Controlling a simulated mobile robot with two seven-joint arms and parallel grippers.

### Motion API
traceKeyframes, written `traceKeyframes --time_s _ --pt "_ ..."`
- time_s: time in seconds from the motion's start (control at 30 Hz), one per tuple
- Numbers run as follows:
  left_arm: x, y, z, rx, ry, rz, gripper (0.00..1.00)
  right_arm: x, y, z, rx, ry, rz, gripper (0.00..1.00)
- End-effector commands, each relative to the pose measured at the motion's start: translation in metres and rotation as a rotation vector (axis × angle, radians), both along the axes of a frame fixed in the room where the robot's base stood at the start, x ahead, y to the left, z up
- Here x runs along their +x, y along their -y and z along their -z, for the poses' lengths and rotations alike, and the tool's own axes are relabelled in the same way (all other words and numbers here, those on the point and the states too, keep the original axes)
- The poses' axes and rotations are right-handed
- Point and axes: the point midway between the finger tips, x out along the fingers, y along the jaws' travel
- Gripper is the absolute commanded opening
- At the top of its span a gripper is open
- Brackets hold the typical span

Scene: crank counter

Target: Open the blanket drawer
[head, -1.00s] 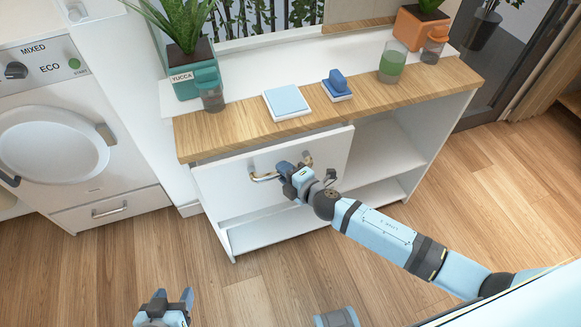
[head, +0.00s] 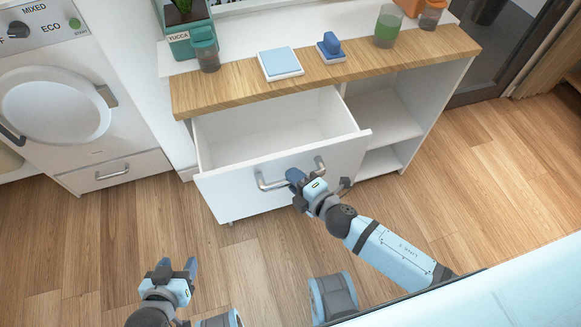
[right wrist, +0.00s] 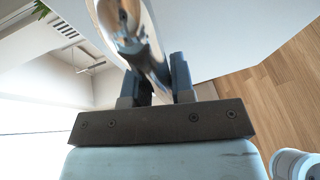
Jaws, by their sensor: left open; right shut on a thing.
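The white drawer (head: 240,188) under the wooden counter top is pulled out, and its empty-looking inside shows from above. A metal bar handle (head: 270,184) is on its front. My right gripper (head: 297,180) is shut on the handle near its middle. In the right wrist view the shiny handle (right wrist: 150,50) passes between the two dark fingers (right wrist: 158,85). My left gripper (head: 178,268) is open and empty, low over the floor in front of the drawer and to its left.
On the counter (head: 230,88) stand a yucca pot (head: 186,38), a blue-white tile (head: 280,64), a blue-handled item (head: 331,48) and a green glass (head: 388,28). An open shelf (head: 385,125) lies right of the drawer. A washing machine (head: 55,110) stands at left. Floor in front is clear.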

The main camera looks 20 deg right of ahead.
Motion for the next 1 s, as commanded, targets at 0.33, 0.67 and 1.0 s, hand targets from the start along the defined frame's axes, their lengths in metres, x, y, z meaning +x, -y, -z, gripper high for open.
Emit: traceKeyframes --time_s 0.33,0.67,1.0 --pt "0.0025 0.0052 -0.0025 -0.014 0.005 -0.006 0.56 -0.0121 0.0008 0.0006 0.0 -0.001 0.002 0.0" --pt "-0.0006 0.0048 0.0013 -0.01 -0.004 -0.005 0.56 -0.0119 0.0007 0.0006 0.0 -0.001 0.001 0.46" --pt "-0.0019 0.0006 0.0033 0.002 -0.005 0.003 0.56 -0.0145 0.0015 0.0006 0.0 -0.002 0.0 0.48"
